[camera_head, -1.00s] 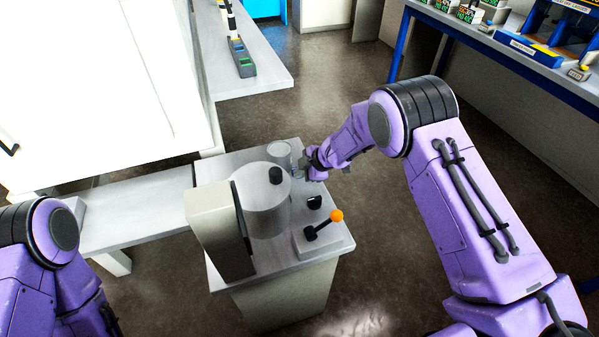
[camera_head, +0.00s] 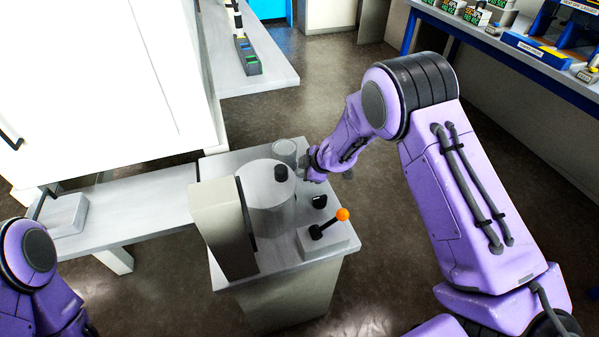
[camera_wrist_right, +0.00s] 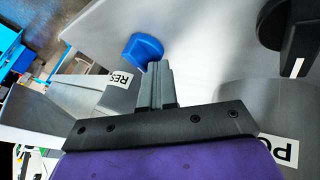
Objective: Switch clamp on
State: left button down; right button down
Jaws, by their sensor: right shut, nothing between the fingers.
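My right gripper (camera_head: 304,170) is by the far right side of the lidded grey pot (camera_head: 270,212) on the small bench. In the right wrist view its fingers (camera_wrist_right: 155,72) are shut and empty. Their tips are at or just below a blue knob (camera_wrist_right: 143,48); I cannot tell whether they touch it. No part is clearly marked as a clamp. A lever with an orange ball (camera_head: 342,214) stands on a grey block at the bench's near right. My left gripper is out of view.
A black knob with a white mark (camera_wrist_right: 290,35) is at the right of the wrist view. A clear cup (camera_head: 285,152) stands behind the pot. A tall grey housing (camera_head: 222,228) stands left of it. Open floor lies right of the bench.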

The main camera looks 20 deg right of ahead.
jog(key=shift+a+m+h, duration=0.15)
jog(key=shift+m+h, duration=0.15)
jog(key=shift+m, duration=0.1)
jog(key=shift+w+a+m, duration=0.1)
jog(key=shift+a+m, duration=0.05)
jog(key=shift+m, duration=0.25)
jog(key=shift+a+m+h, duration=0.1)
jog(key=shift+m+h, duration=0.2)
jog(key=shift+h, duration=0.1)
jog(key=shift+w+r, duration=0.1)
jog(key=shift+w+p, duration=0.15)
jog(key=shift+p, duration=0.3)
jog(key=shift+a, duration=0.2)
dwell(0.5)
